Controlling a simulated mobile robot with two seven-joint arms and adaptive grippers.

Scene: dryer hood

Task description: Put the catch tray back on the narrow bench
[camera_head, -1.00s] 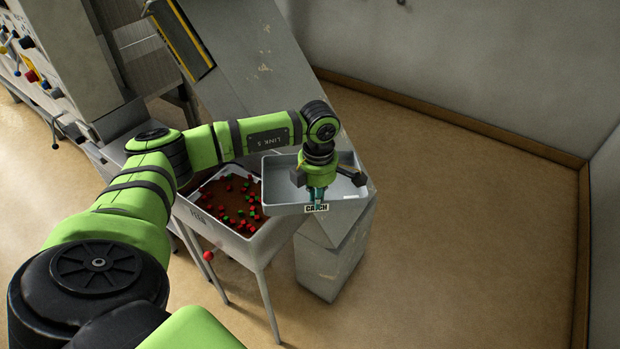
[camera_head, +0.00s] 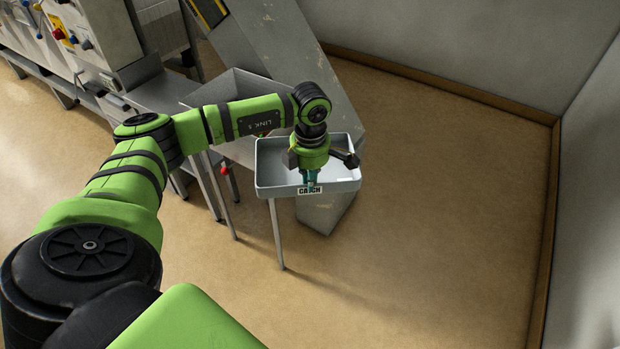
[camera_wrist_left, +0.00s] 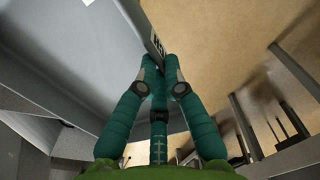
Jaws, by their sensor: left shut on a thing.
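The catch tray (camera_head: 271,163) is a shallow grey tray with a "CATCH" label on its front wall. In the head view it hangs from my left gripper (camera_head: 309,182), which is shut on its front wall near the label. The tray looks empty and about level. In the left wrist view my green-wrapped fingers (camera_wrist_left: 160,72) close on the wall of the tray (camera_wrist_left: 95,50), beside a partly visible label. I cannot make out the narrow bench for certain. My right gripper is not in view.
A sloping grey metal chute (camera_head: 290,60) and a grey bin on legs (camera_head: 230,90) stand behind the tray, the bin partly hidden by my arm. A machine with coloured knobs (camera_head: 90,35) is at upper left. Open floor (camera_head: 430,200) lies to the right.

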